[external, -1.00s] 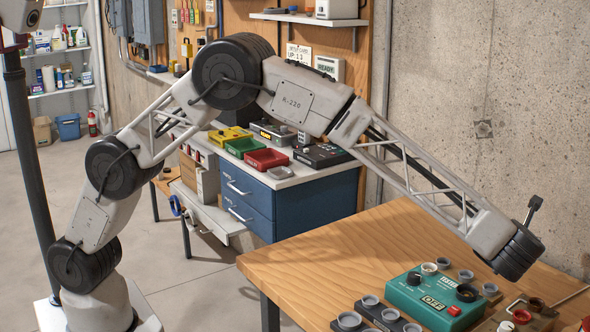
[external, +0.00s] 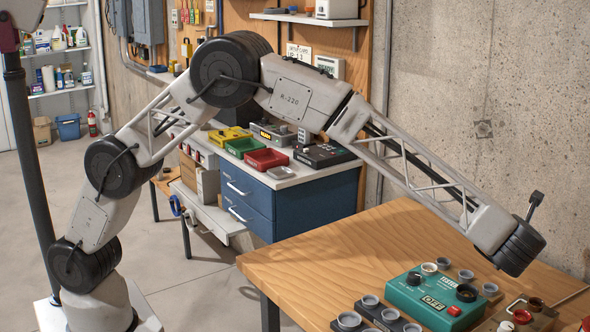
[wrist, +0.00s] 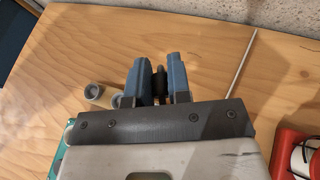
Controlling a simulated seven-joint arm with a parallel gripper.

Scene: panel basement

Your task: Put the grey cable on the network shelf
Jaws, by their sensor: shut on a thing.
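In the wrist view my gripper (wrist: 160,75) has two blue fingers closed on a small dark, narrow thing (wrist: 160,84) between them. It is too small to tell whether it is part of the grey cable, and I cannot make out the cable elsewhere. In the external view my wrist is over the right part of the wooden table; the fingers are hidden there. A wall shelf (external: 302,18) with a white box stands at the top, behind the blue cabinet; I cannot tell whether it is the network shelf.
A green tester box (external: 432,298) and several grey round cups lie on the wooden table (external: 330,245). The concrete wall (external: 480,90) is close behind. The left part of the table is bare.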

